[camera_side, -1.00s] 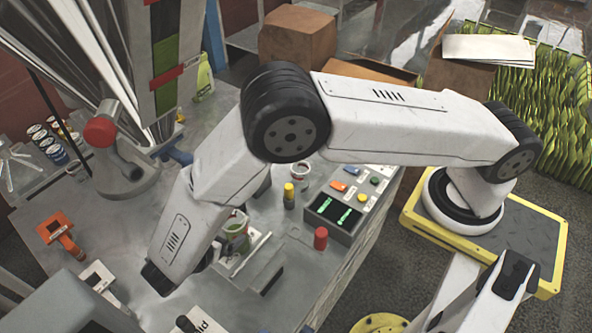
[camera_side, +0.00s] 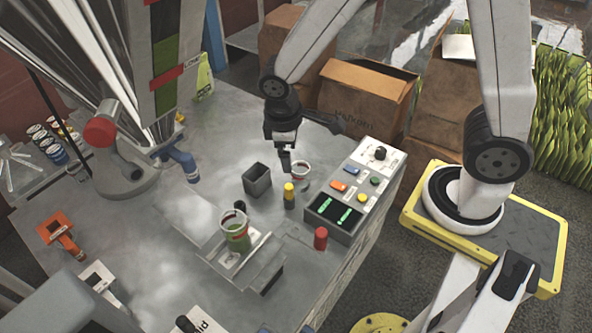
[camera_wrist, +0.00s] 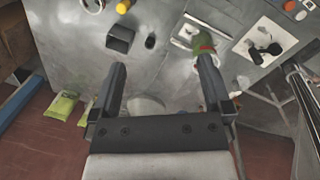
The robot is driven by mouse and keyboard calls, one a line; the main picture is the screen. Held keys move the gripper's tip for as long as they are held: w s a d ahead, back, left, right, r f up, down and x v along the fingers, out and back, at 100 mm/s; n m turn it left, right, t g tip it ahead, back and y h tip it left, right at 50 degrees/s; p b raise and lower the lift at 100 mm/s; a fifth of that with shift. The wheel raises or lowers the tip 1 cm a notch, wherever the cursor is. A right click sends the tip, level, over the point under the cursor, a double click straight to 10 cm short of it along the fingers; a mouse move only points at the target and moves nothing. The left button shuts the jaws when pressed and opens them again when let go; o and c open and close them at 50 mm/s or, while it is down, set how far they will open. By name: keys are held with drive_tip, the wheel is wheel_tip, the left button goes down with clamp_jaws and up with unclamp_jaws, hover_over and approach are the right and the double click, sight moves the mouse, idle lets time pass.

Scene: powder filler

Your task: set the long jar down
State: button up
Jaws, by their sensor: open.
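My gripper (camera_side: 287,158) hangs over the back part of the metal table in the side view. In the wrist view its two fingers (camera_wrist: 162,80) are wide apart with nothing between them. A tall clear jar with green contents (camera_side: 236,234) stands upright on a small platform; it also shows in the wrist view (camera_wrist: 203,42), beyond the right fingertip and partly hidden by it. I cannot tell if this is the long jar. An open grey square container (camera_side: 257,184) stands apart on the table and also shows in the wrist view (camera_wrist: 121,40).
A yellow bottle (camera_side: 290,196), a white cup (camera_side: 301,172) and a red cylinder (camera_side: 320,238) stand near the control panel (camera_side: 340,212). An open cardboard box (camera_side: 362,98) is behind the table. The table left of the grey container is mostly clear.

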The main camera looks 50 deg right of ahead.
drive_tip(key=s+d+r+m+t+y, duration=0.1)
drive_tip(key=s+d+r+m+t, duration=0.1)
drive_tip(key=s+d+r+m, duration=0.1)
drive_tip(key=shift+s+d+m+t, duration=0.3)
drive_tip(key=shift+s+d+m, duration=0.45)
drive_tip(key=shift+d+m, duration=0.65)
